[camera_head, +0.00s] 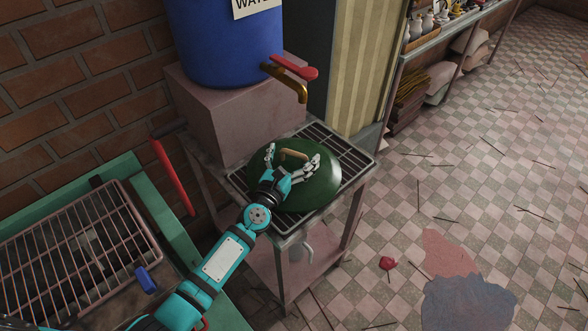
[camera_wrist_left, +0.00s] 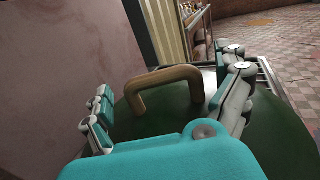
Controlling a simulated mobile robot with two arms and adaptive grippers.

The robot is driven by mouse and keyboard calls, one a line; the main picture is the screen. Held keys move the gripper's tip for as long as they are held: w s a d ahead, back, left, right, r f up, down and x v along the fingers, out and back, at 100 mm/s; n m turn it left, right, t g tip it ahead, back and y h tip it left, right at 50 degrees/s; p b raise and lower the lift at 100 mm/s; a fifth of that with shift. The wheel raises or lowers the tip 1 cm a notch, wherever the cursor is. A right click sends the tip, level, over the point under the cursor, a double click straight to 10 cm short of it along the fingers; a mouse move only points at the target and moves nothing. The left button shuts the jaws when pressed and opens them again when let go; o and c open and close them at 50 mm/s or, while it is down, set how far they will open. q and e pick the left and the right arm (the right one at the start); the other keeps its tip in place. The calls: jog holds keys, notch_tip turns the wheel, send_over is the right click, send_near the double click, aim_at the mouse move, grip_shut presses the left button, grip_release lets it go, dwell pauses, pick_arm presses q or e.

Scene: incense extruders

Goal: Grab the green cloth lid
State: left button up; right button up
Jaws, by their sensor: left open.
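The green lid (camera_head: 318,187) is a round, dark green dome with a tan handle on top. It rests on the slatted rack of a small stand below the blue barrel's tap. My left gripper (camera_head: 292,158) is over the lid, open, with its fingers on either side of the handle (camera_head: 294,154). In the left wrist view the tan handle (camera_wrist_left: 163,78) stands between the spread fingers of the gripper (camera_wrist_left: 168,104), and the green lid surface (camera_wrist_left: 155,121) lies beneath. Whether the fingers touch the handle or lid I cannot tell. My right gripper does not show.
The blue water barrel (camera_head: 222,45) stands on a block (camera_head: 230,112) behind the lid, its tap (camera_head: 290,80) reaching out above the rack. A grill grate (camera_head: 70,250) is at the left. Sticks and a red lump (camera_head: 387,263) lie on the open tiled floor at the right.

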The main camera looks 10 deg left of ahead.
pick_arm(q)
jog(key=shift+w+d, duration=0.1)
jog(key=shift+w, duration=0.3)
jog(key=shift+c, duration=0.3)
jog(key=c, duration=1.5)
